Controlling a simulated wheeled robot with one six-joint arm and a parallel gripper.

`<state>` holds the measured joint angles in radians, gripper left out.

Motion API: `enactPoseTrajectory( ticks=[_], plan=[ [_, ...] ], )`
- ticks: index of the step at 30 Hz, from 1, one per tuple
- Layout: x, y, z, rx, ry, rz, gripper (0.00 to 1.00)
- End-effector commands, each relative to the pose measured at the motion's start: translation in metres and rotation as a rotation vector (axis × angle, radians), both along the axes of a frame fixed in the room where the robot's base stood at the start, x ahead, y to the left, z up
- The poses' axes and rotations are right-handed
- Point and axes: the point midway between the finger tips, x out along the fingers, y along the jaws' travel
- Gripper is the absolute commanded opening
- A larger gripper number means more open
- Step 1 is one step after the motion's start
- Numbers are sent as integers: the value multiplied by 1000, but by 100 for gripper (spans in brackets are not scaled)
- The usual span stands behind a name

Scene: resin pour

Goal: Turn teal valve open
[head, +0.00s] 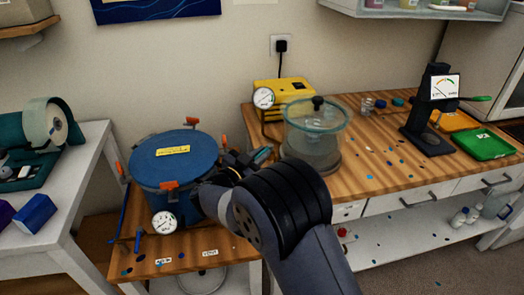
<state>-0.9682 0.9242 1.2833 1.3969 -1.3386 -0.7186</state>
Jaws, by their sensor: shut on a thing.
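The teal valve handle (263,154) shows as a small teal piece just left of the clear vacuum chamber (314,130). My gripper (250,160) is at this handle and shut on it. The dark fingers and my arm hide most of the valve, so its body and how far the handle is turned cannot be told. The chamber has a teal rim and a dark knob on its lid.
A blue pot (172,158) with orange clamps and a gauge (164,222) stands close left of my gripper. A yellow pump (284,95) stands behind the chamber. A black gauge stand (430,130) and a green tray (486,144) are at the right.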

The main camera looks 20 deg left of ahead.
Motion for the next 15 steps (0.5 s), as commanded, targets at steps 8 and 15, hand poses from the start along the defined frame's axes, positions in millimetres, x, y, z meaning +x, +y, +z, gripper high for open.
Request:
enactPoseTrajectory(
  ticks=[8, 15],
  plan=[
    [1, 1, 1, 1, -3, -58, 0],
    [1, 1, 1, 1, -4, -63, 0]
  ],
)
